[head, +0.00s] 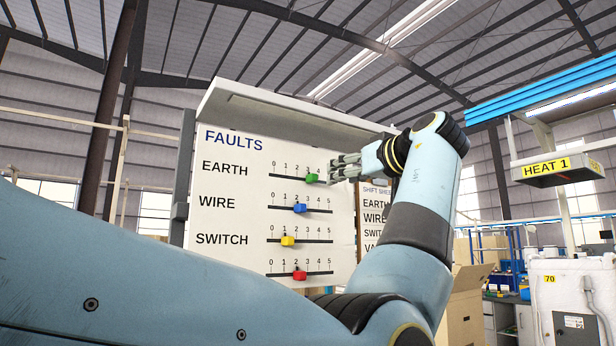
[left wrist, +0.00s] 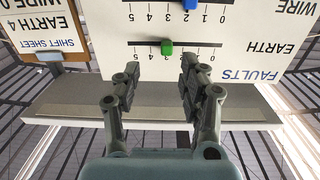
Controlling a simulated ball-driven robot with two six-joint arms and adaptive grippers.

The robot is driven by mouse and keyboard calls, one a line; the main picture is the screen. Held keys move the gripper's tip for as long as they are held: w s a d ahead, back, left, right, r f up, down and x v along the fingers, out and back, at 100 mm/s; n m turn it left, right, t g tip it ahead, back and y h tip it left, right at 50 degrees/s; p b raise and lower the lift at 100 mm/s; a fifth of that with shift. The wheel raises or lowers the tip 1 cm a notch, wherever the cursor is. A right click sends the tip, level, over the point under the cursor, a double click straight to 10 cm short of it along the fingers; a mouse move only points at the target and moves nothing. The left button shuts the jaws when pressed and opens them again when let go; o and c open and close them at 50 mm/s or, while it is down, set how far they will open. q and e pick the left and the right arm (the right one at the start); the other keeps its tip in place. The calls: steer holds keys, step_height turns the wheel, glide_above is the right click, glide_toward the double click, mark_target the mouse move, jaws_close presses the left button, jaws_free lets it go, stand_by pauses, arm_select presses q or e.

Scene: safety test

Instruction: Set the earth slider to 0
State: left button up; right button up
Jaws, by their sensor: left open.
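The earth slider is a green knob (head: 312,178) on the top track of the white FAULTS board (head: 225,220). It sits at about 3 on its 0–5 scale. In the left wrist view, upside down, the green knob (left wrist: 167,47) lies just beyond the fingertips, roughly in line with the gap between them. My left gripper (head: 338,167) is open and empty, right of the knob in the head view. The wrist view shows its two fingers (left wrist: 160,76) apart, with the knob not between them. The track's 5 end is partly hidden by the gripper in the head view.
Below the green knob are a blue wire slider (head: 300,208), a yellow switch slider (head: 288,240) and a red slider (head: 299,275). A shift sheet (head: 374,208) hangs right of the board, partly behind my arm. A grey ledge (left wrist: 150,112) juts out above the board.

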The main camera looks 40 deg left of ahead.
mark_target(315, 175)
arm_select(q)
steer(key=shift+n, duration=0.3)
steer(key=shift+s+a+r+p+x, duration=0.15)
steer(key=shift+r+p+x, duration=0.2)
steer(key=shift+p+x, duration=0.95)
steer(key=shift+s+r+p+x, duration=0.2)
steer(key=shift+r+p+x, duration=0.2)
steer(key=shift+x, duration=1.7)
steer(key=shift+s+a+r+p+x, duration=0.15)
steer(key=shift+r+p+x, duration=0.15)
steer(key=shift+p+x, duration=1)
arm_select(e)
steer(key=shift+s+d+r+b, duration=0.1)
steer(key=shift+r+b, duration=0.3)
steer(key=shift+r, duration=2.3)
arm_select(q)
steer(key=shift+w+a, duration=0.15)
steer(key=shift+a, duration=0.2)
jaws_close()
arm_select(e)
steer(key=shift+d, duration=0.5)
